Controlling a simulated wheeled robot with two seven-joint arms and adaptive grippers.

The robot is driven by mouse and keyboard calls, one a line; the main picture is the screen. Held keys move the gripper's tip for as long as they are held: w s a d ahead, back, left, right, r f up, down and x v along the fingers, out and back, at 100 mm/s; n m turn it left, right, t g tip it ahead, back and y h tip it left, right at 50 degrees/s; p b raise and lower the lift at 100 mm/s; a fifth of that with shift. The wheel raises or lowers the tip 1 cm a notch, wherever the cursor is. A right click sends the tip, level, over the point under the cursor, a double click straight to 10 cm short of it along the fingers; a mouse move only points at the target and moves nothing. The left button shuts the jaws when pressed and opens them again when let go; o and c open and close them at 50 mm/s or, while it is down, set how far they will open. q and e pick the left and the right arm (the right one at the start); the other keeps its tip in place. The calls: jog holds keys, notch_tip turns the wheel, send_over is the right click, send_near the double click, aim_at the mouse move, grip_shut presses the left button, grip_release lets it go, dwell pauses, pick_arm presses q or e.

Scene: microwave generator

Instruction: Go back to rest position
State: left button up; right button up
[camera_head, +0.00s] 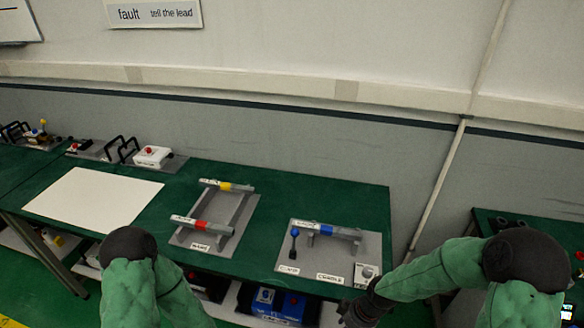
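My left arm (145,290) shows only as a green-sleeved bend with a black joint at the bottom left; its gripper is out of the picture. My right arm (435,270) comes in from the right, and its dark wrist end reaches the bottom edge in front of the table. The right gripper (348,313) is small, dark and partly cut off there, so its fingers cannot be made out. I see nothing clearly held. The green table (285,196) bears a grey plate with a red-marked and a yellow-marked bar (212,228), and a plate with a blue-marked bar (333,231).
A small dark lever (294,241) and a white box with a knob (366,272) sit on the right plate. A white sheet (93,195) lies on the left. A blue box (276,302) is on the lower shelf. Another green table (525,232) stands at right, past a gap.

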jog(key=s+a+f+m+b, duration=0.2)
jog(key=s+f+m, duration=0.2)
jog(key=f, duration=0.5)
jog(key=s+a+f+m+y+b, duration=0.1)
jog(key=s+a+f+m+b, duration=0.2)
jog(key=f, duration=0.6)
jog(key=shift+s+a+f+m, duration=0.2)
jog(key=shift+s+a+m, duration=0.05)
jog(key=shift+s+m, duration=0.85)
jog(key=shift+w, duration=0.1)
